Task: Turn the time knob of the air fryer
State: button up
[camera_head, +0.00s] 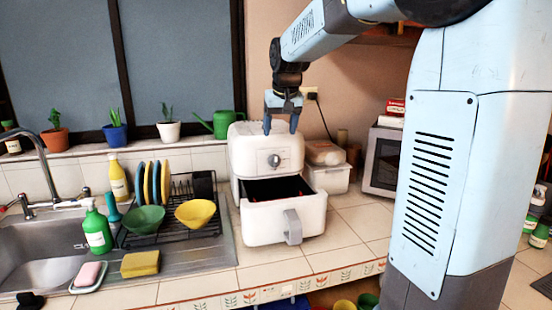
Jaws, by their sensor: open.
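The white air fryer (260,215) stands on the tiled counter in the middle of the view, with its drawer pulled out and its handle (293,227) at the front. The grey time knob (274,160) is on the front panel above the drawer. My gripper (281,130) hangs from above, pointing down, in front of or over the upper part of the air fryer, above the knob. Its two fingers are apart and nothing is seen between them. Whether a finger touches the air fryer cannot be told.
A dish rack (190,229) with bowls and plates stands left of the air fryer, beside the sink (40,262). A clear container (328,176) and a microwave (382,160) are to the right. Counter tiles right of the drawer are free.

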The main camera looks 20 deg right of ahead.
aim_at(276, 157)
jog(key=x, duration=1.2)
jog(key=c, duration=1.1)
jog(key=shift+o, duration=0.2)
